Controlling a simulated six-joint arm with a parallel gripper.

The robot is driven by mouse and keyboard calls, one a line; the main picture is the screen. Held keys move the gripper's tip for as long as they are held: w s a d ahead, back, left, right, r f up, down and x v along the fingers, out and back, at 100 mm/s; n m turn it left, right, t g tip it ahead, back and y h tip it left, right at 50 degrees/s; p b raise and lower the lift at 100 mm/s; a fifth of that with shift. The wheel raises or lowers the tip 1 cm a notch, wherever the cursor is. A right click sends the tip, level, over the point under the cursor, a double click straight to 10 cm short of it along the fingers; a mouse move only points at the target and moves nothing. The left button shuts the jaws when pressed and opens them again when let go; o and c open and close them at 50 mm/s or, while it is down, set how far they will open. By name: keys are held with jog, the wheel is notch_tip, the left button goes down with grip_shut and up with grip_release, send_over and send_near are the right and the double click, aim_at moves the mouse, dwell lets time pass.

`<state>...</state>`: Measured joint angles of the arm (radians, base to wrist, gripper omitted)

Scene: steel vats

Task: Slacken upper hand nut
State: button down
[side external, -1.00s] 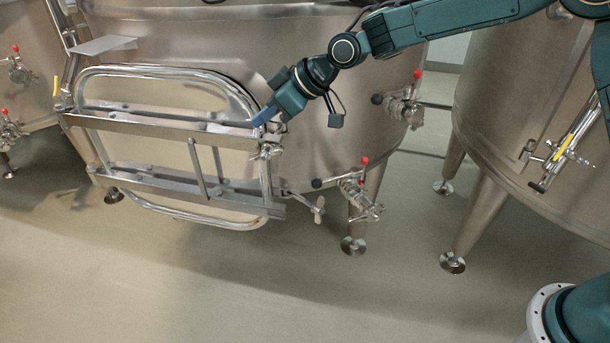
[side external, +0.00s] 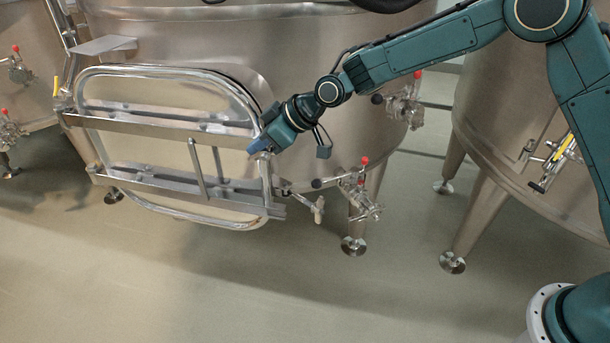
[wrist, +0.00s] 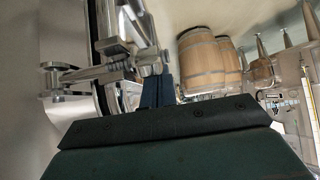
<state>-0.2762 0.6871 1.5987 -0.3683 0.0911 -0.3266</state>
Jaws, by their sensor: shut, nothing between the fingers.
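My gripper (side external: 254,147) is shut and empty, pointing down-left at the right end of the manway door's upper crossbar (side external: 150,128). It also shows in the wrist view (wrist: 158,90), its two blue fingers together beside steel clamp hardware (wrist: 105,70). In the side view my gripper hides much of the upper fastening, so I cannot clearly pick out the upper hand nut or tell whether the fingers touch it. A winged hand nut (side external: 319,209) hangs on a bolt beside the right end of the lower crossbar (side external: 160,187).
The oval door (side external: 160,155) is on the large steel vat (side external: 350,60). A red-handled valve (side external: 360,185) stands right of the lower nut, and another (side external: 405,100) higher up. Wooden barrels (wrist: 205,62) show in the wrist view. Open floor lies below the door.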

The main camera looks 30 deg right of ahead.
aim_at(244, 135)
jog(key=shift+f, duration=0.15)
dwell(0.3)
jog(key=shift+f+g+h, duration=0.45)
jog(key=shift+g+h, duration=0.05)
jog(key=shift+w+a+r, duration=0.1)
jog(key=shift+r, duration=0.05)
jog(key=shift+w+a+r, duration=0.5)
jog(key=shift+r, duration=0.2)
jog(key=shift+w+a+r, duration=0.45)
jog(key=shift+a+r, duration=0.05)
jog(key=shift+r, duration=0.15)
jog(key=s+d+r+m+h, duration=0.2)
jog(key=s+d+r, duration=1)
jog(key=r, duration=0.3)
jog(key=s+d+f+m+h, duration=0.1)
jog(key=s+d, duration=0.4)
jog(key=s, duration=0.5)
jog(key=s+d+f+m+h, duration=0.1)
jog(key=s+d+m, duration=0.2)
jog(key=s+d, duration=0.3)
jog(key=s+d+f+m+h, duration=0.1)
jog(key=s+d+m, duration=0.2)
jog(key=s, duration=1.2)
jog(key=d, duration=0.2)
jog(key=shift+d+f+h, duration=0.15)
jog(key=shift+d+h, duration=0.15)
